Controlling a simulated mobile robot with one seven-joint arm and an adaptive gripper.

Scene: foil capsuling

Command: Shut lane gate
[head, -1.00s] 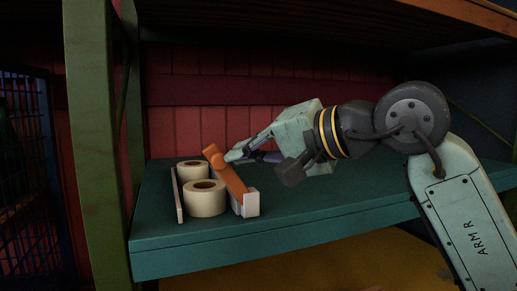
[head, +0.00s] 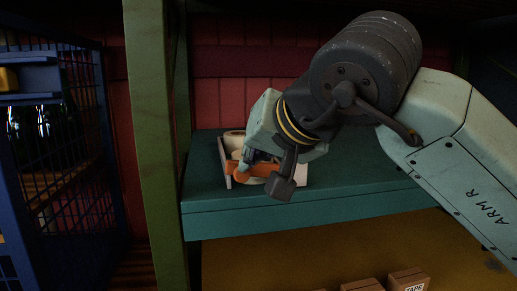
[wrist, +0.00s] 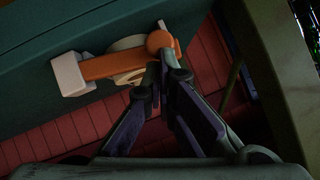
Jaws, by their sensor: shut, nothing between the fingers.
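The lane gate is an orange bar (head: 258,170) with a round knob at its left end in the head view. It lies across the front of the lane, from the white block (head: 300,175) to near the thin side wall (head: 225,165). In the wrist view the orange bar (wrist: 100,67) crosses in front of the cream tape rolls (wrist: 128,44), with the white block (wrist: 72,75) at its other end. My gripper (wrist: 164,68) is shut and empty, its fingertips at the knob, touching or very close. My wrist hides part of the lane in the head view.
The teal shelf (head: 370,185) is clear to the right of the lane. A green upright post (head: 155,120) stands to the left, with a blue mesh cage (head: 85,130) beyond it. Brown boxes (head: 408,280) sit lower down in front. A red plank wall (head: 230,100) is behind.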

